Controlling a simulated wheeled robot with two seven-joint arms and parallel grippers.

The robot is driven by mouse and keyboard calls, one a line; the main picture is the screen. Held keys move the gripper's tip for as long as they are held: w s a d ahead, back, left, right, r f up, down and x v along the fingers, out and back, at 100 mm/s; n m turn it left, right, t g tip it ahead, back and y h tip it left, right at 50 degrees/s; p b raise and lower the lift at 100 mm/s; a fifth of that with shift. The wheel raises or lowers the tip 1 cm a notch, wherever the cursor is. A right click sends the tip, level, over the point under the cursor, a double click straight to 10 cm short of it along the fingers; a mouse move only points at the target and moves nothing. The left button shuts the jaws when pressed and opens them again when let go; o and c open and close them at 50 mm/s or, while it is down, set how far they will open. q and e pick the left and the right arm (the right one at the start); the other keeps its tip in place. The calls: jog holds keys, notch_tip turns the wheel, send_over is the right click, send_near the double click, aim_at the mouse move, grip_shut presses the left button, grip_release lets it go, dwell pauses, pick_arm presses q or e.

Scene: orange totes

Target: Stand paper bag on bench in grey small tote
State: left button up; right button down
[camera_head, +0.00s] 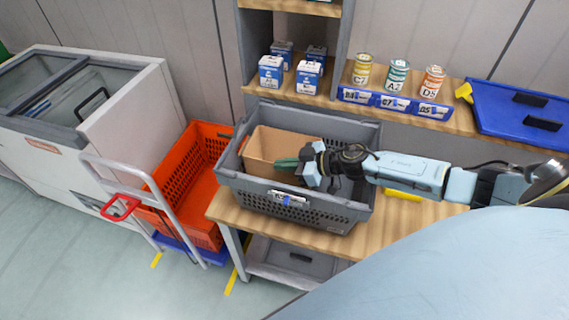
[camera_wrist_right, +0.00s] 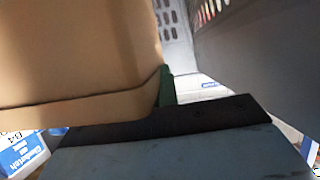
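The tote rests on the wooden bench (camera_head: 228,212). My right gripper (camera_head: 286,162) reaches into the tote from the right, its narrow green fingers close together at the bag's near right side. In the right wrist view the bag (camera_wrist_right: 75,55) fills the left, and a green fingertip (camera_wrist_right: 166,86) lies against its wall near the middle of the gripper; the fingers look shut on the wall. The bag's base is hidden. My left gripper is out of view.
Blue-and-white boxes (camera_head: 271,73) and several cans (camera_head: 397,76) stand on the shelf behind. A blue lid or tray (camera_head: 520,110) lies at the right. An orange tote (camera_head: 203,205) on a trolley stands left of the bench. A blue-and-white box (camera_wrist_right: 22,150) shows in the wrist view.

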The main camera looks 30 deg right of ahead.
jog(key=c, duration=1.7)
grip_release()
jog(key=shift+v, duration=3.75)
jog(key=shift+r, duration=0.15)
